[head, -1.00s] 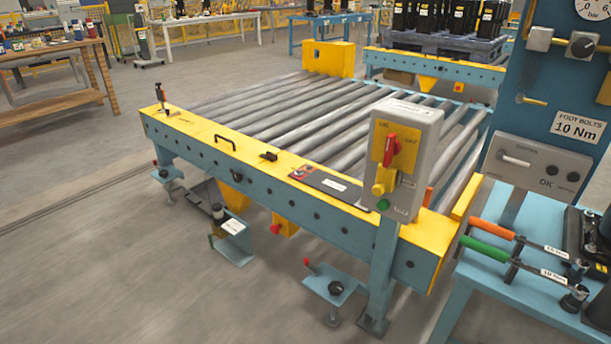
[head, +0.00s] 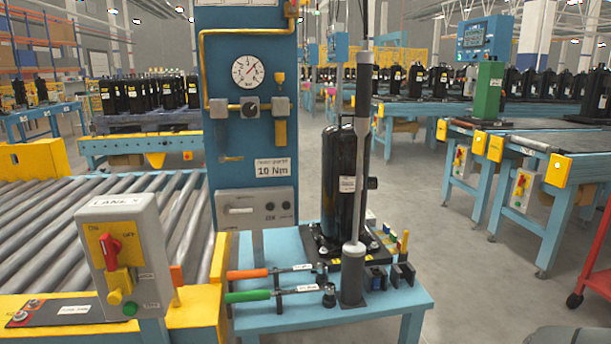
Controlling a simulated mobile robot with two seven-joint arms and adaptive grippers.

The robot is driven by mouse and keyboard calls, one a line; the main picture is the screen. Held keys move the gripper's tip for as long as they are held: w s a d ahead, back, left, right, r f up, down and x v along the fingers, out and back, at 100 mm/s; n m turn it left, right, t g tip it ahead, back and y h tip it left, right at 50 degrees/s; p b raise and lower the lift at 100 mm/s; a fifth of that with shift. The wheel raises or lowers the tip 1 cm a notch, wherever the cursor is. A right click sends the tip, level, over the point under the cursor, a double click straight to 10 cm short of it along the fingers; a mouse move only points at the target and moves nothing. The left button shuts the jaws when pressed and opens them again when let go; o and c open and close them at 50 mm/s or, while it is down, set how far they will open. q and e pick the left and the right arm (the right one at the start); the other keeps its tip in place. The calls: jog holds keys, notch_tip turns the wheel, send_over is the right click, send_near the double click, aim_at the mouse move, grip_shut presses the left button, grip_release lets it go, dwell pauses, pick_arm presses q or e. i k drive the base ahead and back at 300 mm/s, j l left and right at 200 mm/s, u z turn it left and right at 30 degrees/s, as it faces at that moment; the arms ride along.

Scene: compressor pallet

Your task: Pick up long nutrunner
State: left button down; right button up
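A long upright tool, which looks like the long nutrunner (head: 363,95), stands at the front of a small blue table (head: 300,318). It has a dark grey upper body, a thin bright shaft and a wide grey lower sleeve. Its lower end sits in or on a dark cylinder (head: 352,290), and a thin line rises from its top. It stands in front of a black compressor (head: 340,185) and partly covers it. Neither of my grippers is in view.
Wrenches with an orange handle (head: 248,274) and a green handle (head: 248,296) lie left of the nutrunner. A blue panel (head: 245,140) with a gauge stands behind. A grey switch box (head: 128,255) stands front left beside rollers (head: 45,235).

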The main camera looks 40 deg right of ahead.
aim_at(365, 59)
jog(key=z, duration=1.65)
jog(key=i+l+u, duration=0.1)
jog(key=l, duration=0.35)
jog(key=i+l+u, duration=0.1)
jog(key=l, duration=0.3)
jog(key=i+l+u, duration=0.1)
jog(key=l, duration=0.35)
jog(key=i+l+u, duration=0.1)
jog(key=l, duration=0.35)
